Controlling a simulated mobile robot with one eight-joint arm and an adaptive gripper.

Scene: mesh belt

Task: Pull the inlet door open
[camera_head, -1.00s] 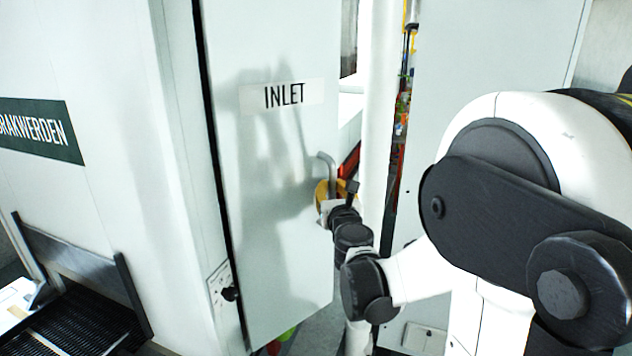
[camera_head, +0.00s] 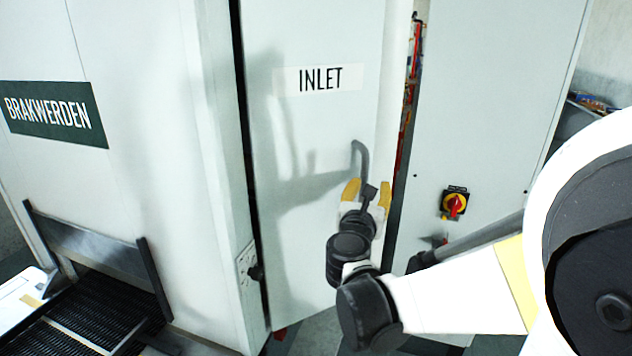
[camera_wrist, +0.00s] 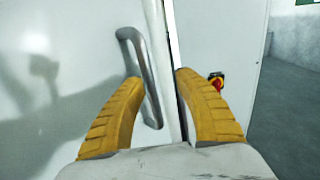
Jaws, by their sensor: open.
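The inlet door (camera_head: 310,215) is a tall pale panel labelled INLET. It stands at or near its frame; I cannot tell whether a narrow gap is left at its right edge. Its grey bar handle (camera_head: 361,156) is near that edge. My gripper (camera_head: 369,188) is open, with yellow fingers at the handle's lower part, which they partly hide. In the wrist view the handle (camera_wrist: 145,75) runs slanting, its lower part between the two fingers (camera_wrist: 160,78). I see no grip on it, and contact cannot be told.
A cabinet panel with a red and yellow rotary switch (camera_head: 454,203) stands right of the door, past a dark slot with red parts (camera_head: 408,105). At left are the BRAKWERDEN sign (camera_head: 54,117) and a dark mesh belt (camera_head: 95,318).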

